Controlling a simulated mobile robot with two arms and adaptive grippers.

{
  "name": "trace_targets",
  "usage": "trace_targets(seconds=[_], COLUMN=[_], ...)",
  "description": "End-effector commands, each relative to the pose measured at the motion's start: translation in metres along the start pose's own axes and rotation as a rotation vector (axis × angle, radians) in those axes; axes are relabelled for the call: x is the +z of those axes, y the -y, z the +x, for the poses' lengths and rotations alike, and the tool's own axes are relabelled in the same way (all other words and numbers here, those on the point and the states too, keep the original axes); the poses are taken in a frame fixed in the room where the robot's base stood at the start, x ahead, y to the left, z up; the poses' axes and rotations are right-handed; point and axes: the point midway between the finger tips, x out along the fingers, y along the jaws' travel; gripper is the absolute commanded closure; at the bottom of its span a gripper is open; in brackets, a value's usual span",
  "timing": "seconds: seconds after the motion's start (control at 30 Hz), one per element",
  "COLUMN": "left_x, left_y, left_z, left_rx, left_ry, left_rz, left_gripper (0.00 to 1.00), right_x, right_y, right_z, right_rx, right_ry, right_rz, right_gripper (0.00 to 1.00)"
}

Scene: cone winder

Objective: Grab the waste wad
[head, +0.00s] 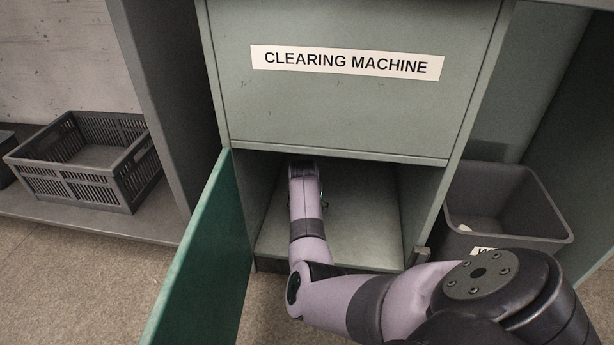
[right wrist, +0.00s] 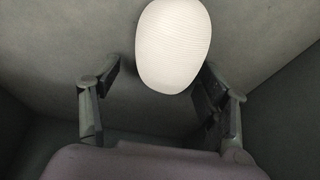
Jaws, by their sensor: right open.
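The waste wad (right wrist: 173,45) is a white, rounded, finely ribbed lump in the right wrist view. It lies on the grey floor of the compartment, at the top middle of that view. My right gripper (right wrist: 160,73) is open, with one finger to either side of the wad's near end. The wad looks mostly ahead of the fingers, and I see no clear contact. In the head view my right arm reaches into the open lower compartment (head: 360,215) of the clearing machine (head: 340,110). The wad is hidden there. My left gripper is not in view.
The green door (head: 205,250) stands open at the left of the compartment. A grey bin (head: 505,195) with a partly hidden label and something small and white inside stands at the right. A slatted grey crate (head: 85,160) sits on a low shelf at the left.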

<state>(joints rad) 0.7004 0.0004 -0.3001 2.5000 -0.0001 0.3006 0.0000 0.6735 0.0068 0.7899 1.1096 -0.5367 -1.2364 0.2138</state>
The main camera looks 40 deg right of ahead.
Motion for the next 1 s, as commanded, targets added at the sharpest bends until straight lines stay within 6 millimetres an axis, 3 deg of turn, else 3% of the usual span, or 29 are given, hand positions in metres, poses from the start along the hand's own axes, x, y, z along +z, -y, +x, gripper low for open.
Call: trace_targets(seconds=[0.23, 0.87, 1.0], left_x=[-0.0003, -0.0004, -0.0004], left_y=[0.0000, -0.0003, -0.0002], left_z=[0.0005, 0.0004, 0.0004], left_rx=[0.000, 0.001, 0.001], left_ry=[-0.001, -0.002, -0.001], left_rz=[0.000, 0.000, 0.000], left_gripper=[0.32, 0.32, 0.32], right_x=[-0.0007, -0.0004, -0.0005], right_y=[0.0000, 0.0000, 0.0000], right_z=[-0.0002, -0.0001, -0.0001], right_rx=[0.000, 0.000, 0.000], right_ry=[-0.001, -0.001, -0.001], right_rz=[0.000, 0.000, 0.000], right_gripper=[0.31, 0.73, 0.74])
